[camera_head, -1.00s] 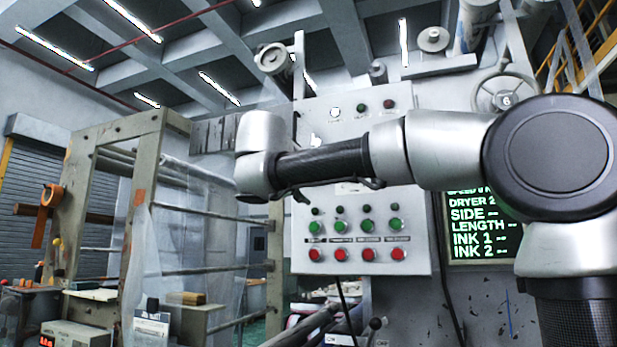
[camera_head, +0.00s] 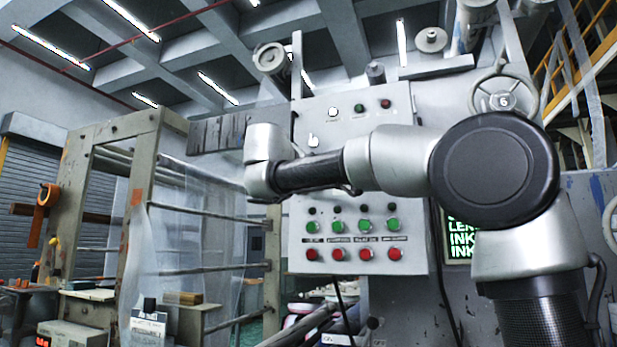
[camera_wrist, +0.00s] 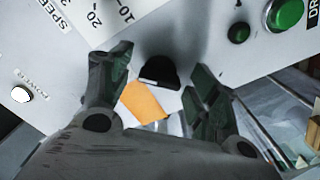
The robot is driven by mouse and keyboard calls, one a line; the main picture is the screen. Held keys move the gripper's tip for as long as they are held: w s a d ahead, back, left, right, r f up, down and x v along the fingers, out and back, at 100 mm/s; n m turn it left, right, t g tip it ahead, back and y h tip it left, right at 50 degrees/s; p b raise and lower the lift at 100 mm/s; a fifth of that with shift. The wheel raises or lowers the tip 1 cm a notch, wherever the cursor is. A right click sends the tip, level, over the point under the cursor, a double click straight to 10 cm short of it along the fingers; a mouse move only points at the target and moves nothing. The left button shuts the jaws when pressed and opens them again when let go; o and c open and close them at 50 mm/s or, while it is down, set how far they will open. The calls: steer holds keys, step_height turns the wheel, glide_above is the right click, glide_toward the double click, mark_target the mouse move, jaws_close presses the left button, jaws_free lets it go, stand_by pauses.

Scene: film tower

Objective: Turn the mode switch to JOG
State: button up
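A black knob (camera_wrist: 158,72) with a pale line near its lower edge stands on the grey panel in the wrist view. It is likely the mode switch, but no JOG label can be read. My gripper (camera_wrist: 157,64) is open, with one finger on each side of the knob and visible gaps between. I cannot tell whether either finger touches it. In the head view the control panel (camera_head: 301,215) stands behind my arm, which covers its middle band. The knob and my fingers are hidden there.
A green button (camera_wrist: 285,14) and a smaller dark green one lie right of my fingers. A white POWER light (camera_wrist: 21,94) is at left. An orange patch (camera_wrist: 143,101) shows between the fingers. Red buttons (camera_head: 339,254) line the panel's bottom; a screen (camera_head: 459,240) is partly covered.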

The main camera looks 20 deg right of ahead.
steer(key=c, duration=1)
steer(key=shift+n, duration=0.4)
steer(key=n, duration=0.7)
steer(key=shift+n, duration=0.4)
steer(key=o, duration=1)
steer(key=shift+o, duration=0.2)
